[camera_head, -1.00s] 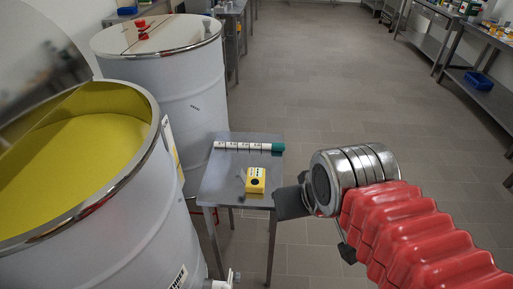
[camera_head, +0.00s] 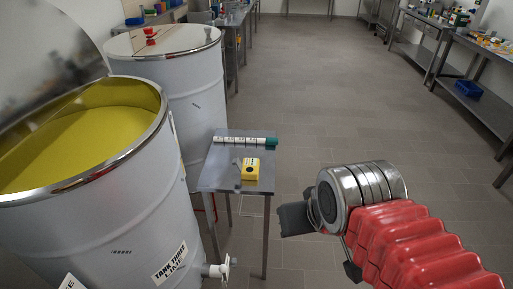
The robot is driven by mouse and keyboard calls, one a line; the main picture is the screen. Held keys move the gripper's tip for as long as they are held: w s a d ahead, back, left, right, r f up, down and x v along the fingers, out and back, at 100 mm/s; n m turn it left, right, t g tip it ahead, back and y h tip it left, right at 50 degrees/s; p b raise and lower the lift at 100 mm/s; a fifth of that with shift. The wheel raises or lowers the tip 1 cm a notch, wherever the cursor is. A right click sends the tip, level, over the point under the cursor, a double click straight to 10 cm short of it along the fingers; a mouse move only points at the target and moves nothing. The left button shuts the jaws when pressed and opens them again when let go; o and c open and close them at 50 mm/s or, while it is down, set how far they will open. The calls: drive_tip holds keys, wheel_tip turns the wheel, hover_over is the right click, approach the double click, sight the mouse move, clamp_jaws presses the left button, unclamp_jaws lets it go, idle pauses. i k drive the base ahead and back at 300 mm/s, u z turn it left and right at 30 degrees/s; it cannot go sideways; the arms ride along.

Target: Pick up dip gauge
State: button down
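A white stick with dark marks, which looks like the dip gauge (camera_head: 238,140), lies across the far part of a small steel table (camera_head: 215,181). Its green end (camera_head: 271,142) is at the right edge of the table. My gripper (camera_head: 293,220) is dark, at the end of my red-sleeved arm. In the picture it is right of and below the table, apart from the stick. Its fingers are partly hidden by the wrist, so I cannot tell if they are open.
A yellow box (camera_head: 250,173) sits on the table nearer me. An open tank (camera_head: 110,215) of yellow liquid stands at left, with a white valve (camera_head: 222,267) low on its side. A second, covered tank (camera_head: 190,95) stands behind. The floor (camera_head: 340,110) beyond is clear.

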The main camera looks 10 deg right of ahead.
sight(268, 140)
drive_tip(key=i, duration=0.45)
drive_tip(key=u, duration=3.4)
